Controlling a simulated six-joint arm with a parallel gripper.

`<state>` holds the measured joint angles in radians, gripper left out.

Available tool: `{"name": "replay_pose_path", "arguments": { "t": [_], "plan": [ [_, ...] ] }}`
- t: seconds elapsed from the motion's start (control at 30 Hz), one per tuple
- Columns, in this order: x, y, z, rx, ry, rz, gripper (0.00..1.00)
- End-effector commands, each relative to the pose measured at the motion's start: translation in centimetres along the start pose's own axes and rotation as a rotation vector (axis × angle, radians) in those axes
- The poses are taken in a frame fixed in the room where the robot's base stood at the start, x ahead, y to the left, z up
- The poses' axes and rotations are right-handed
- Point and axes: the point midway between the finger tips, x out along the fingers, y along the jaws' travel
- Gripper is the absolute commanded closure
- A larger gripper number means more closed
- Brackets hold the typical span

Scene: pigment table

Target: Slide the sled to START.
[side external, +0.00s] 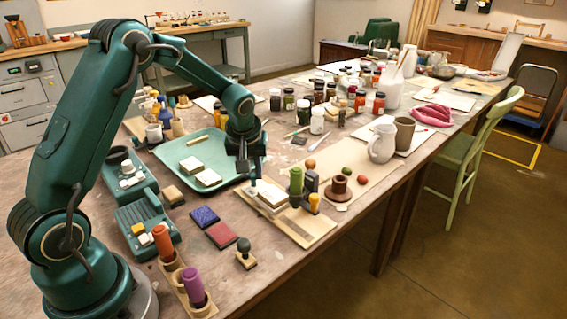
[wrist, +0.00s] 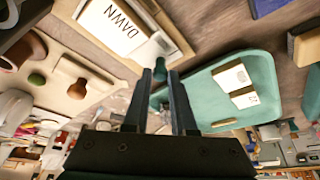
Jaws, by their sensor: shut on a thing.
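A wooden board with a raised frame (side external: 283,222) lies at the table's near edge, with a pale block at its left end. Beside the card is a small pale piece with a dark green knob (wrist: 174,58), which I take to be the sled. My gripper (side external: 247,170) points down at the frame's left end. In the wrist view its fingers (wrist: 161,78) are closed in on the knob. The fingers partly hide the knob. I cannot read any START mark.
A teal tray (side external: 190,147) with pale blocks lies to the left of my gripper. Red and blue pads (side external: 221,236) and a stamp (side external: 245,250) lie in front.

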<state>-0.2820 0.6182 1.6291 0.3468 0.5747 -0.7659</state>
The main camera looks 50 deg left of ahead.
Motion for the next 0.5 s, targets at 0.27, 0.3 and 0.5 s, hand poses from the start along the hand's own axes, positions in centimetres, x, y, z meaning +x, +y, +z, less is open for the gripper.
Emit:
{"name": "replay_pose_path", "arguments": {
  "t": [0.27,0.3,0.5],
  "plan": [
    [-1.3,3.2,2.9,0.004,0.002,0.003,1.0],
    [-1.4,3.4,3.1,0.003,0.002,0.003,1.0],
    [-1.4,3.5,3.2,0.0,0.003,0.001,1.0]
  ]
}}
